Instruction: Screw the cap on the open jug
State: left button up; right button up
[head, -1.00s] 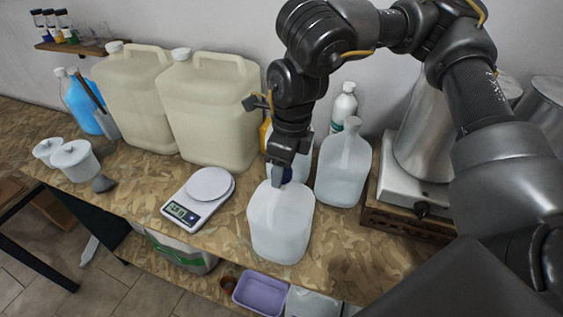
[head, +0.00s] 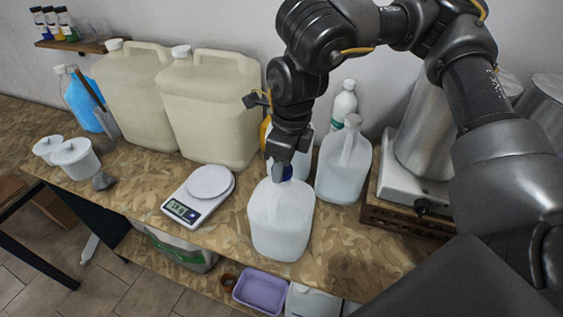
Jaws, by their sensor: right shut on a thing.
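A translucent white jug (head: 281,226) stands upright near the front edge of the wooden counter. My right gripper (head: 285,168) points down over the top of this jug. It is shut on a dark blue cap (head: 287,174), at the jug's mouth. The fingers hide most of the cap and the neck, so I cannot tell how the cap sits on the thread. A second translucent jug (head: 343,168) stands to the right, and another stands partly hidden behind my gripper. My left gripper is not in view.
A kitchen scale (head: 199,194) stands just left of the jug. Two large beige canisters (head: 212,115) stand behind it. A hot plate with a metal pot (head: 424,140) is at the right. White tubs (head: 76,160) are at the left. A purple bin (head: 261,291) sits below the counter edge.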

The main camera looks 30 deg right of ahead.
jog(key=m, duration=0.5)
jog(key=shift+f+h+b, duration=0.1)
jog(key=shift+h+b, duration=0.2)
jog(key=shift+m, duration=0.4)
jog(key=shift+m+b, duration=0.3)
jog(key=shift+m, duration=0.8)
jog(key=m, duration=0.3)
jog(key=shift+h, duration=0.3)
jog(key=m+b, duration=0.1)
jog(key=m, duration=0.3)
jog(key=shift+f+b, duration=0.15)
jog(key=shift+b, duration=0.15)
jog(key=o, duration=1.1)
jog(key=shift+o, duration=0.4)
